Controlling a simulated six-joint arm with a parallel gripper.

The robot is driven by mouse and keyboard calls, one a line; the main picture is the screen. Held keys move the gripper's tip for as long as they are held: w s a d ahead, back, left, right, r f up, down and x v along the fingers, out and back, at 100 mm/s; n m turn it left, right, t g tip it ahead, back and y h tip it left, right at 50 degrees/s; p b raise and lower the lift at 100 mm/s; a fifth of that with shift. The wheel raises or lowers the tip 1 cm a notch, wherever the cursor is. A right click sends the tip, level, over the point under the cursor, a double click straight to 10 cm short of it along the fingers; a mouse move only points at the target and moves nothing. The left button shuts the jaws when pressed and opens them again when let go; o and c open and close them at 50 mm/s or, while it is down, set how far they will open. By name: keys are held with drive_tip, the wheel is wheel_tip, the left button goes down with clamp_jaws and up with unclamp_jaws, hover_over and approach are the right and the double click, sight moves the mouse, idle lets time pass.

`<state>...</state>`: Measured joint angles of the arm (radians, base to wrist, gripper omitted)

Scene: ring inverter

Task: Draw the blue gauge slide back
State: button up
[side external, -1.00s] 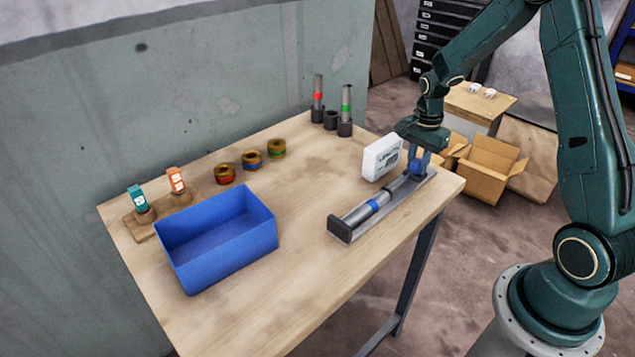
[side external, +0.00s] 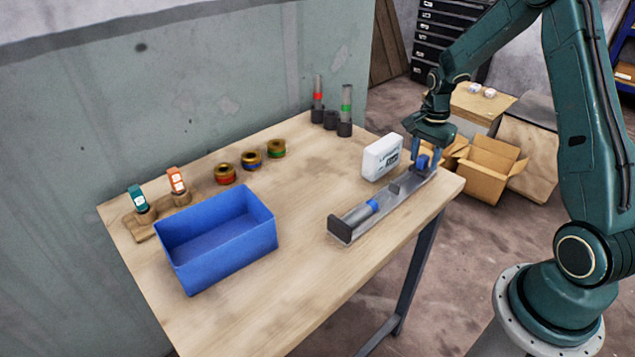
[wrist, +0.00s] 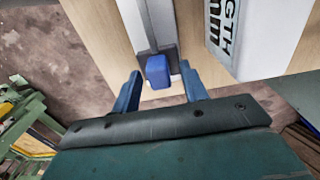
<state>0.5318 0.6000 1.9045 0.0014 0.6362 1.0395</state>
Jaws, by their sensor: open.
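The gauge is a grey rail (side external: 345,238) with a dark end stop (side external: 338,229) at its near left end. A grey tube with a blue band (side external: 372,206) lies along the rail against that end. The slide's blue handle (side external: 422,162) is at the far right end of the rail; it also shows in the wrist view (wrist: 157,71).
A white box with lettering (side external: 383,157) stands close behind the rail. A blue bin (side external: 178,264) is at the table's left. Three banded rings (side external: 251,160), posts with red and green bands (side external: 346,104) and two tagged stands stand along the back. The front table is clear.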

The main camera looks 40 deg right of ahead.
drive_tip(key=shift+r, duration=0.1)
wheel_tip(320, 180, up, 14)
drive_tip(key=shift+f, duration=0.2)
idle(0.4)
drive_tip(key=s+a+r+n+t, duration=0.1)
drive_tip(key=s+a+r+n, duration=0.35)
drive_tip(key=a, duration=0.25)
drive_tip(key=s+a+r+n+t, duration=0.1)
drive_tip(key=s+a+r+n, duration=0.25)
drive_tip(key=a+r, duration=0.2)
drive_tip(key=s+a+n+t, duration=0.3)
drive_tip(key=s+a+n, duration=0.7)
drive_tip(key=s, duration=0.2)
drive_tip(key=shift+f+t, duration=0.3)
